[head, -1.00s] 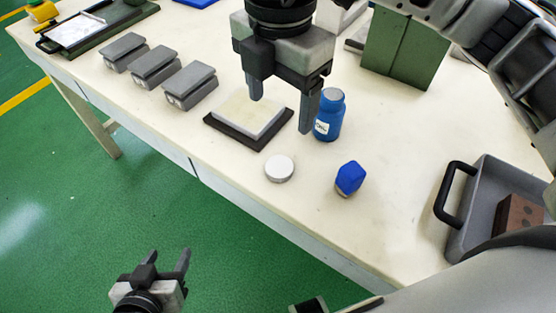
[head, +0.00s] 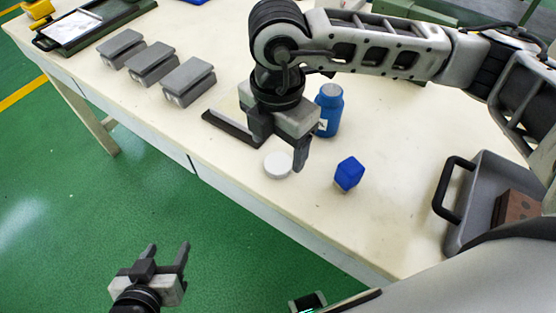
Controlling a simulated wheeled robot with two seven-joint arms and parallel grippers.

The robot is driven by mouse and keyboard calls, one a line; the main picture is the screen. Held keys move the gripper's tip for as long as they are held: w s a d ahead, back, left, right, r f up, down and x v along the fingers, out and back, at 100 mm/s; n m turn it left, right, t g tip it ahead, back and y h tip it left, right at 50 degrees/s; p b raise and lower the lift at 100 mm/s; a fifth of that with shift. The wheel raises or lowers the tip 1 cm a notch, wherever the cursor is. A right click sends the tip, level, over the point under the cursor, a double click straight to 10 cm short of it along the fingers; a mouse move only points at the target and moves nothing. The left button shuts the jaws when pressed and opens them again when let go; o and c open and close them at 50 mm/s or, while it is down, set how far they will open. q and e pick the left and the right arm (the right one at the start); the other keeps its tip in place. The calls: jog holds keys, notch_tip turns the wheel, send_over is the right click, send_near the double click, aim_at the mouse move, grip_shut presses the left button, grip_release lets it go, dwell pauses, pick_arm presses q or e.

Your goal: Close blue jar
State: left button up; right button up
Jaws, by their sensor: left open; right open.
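The blue jar (head: 330,112) stands upright on the table, with a pale grey top and a white label partly hidden by my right gripper. A round white lid (head: 277,165) lies flat on the table, in front and left of the jar. My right gripper (head: 277,152) is open and points down just above and behind the lid. One finger hangs at the lid's right side; whether it touches cannot be told. My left gripper (head: 167,258) is open and empty, low over the floor in front of the table.
A small blue faceted object (head: 348,174) stands right of the lid. A dark-based pad (head: 230,131) is partly hidden behind my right gripper. Several grey blocks (head: 152,64) stand at left. A grey tray (head: 476,200) with a black handle holds a brown block (head: 514,212) at right.

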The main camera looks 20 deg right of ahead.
aim_at(278, 163)
jog(key=f, duration=0.5)
jog(key=shift+w+d+f+p, duration=0.1)
jog(key=shift+w+p, duration=0.2)
jog(key=shift+w, duration=0.05)
jog(key=c, duration=1)
